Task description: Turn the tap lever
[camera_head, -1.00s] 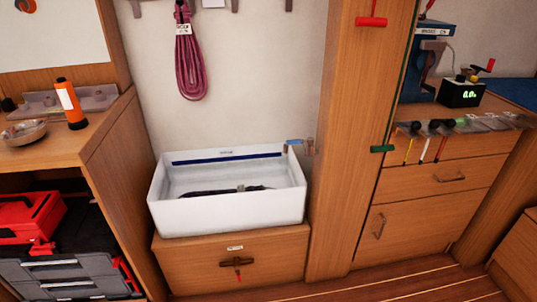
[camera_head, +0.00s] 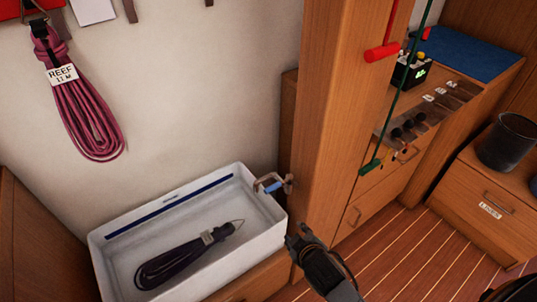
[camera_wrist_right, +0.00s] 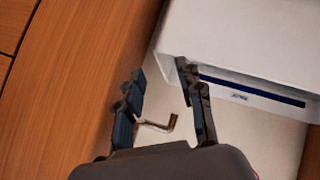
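The tap (camera_head: 270,183) is a small metal spout on the side of the wooden post, over the right rim of the white basin (camera_head: 104,259). Its lever (camera_head: 273,187) is light blue, with a darker end at the post. My right gripper (camera_head: 299,236) is below and right of the tap in the head view, apart from it in the picture. In the right wrist view the gripper (camera_wrist_right: 163,75) has its fingers spread, with nothing clamped. The bent tap spout (camera_wrist_right: 160,125) shows between the finger bases there; the lever is hard to tell from the dark finger. My left gripper is not seen.
A dark coiled line (camera_head: 180,262) lies in the basin. A pink coil (camera_head: 85,105) hangs on the wall. The wooden post (camera_head: 330,110) stands right of the tap. Red (camera_head: 381,53) and green (camera_head: 370,167) handles hang on lines beside it.

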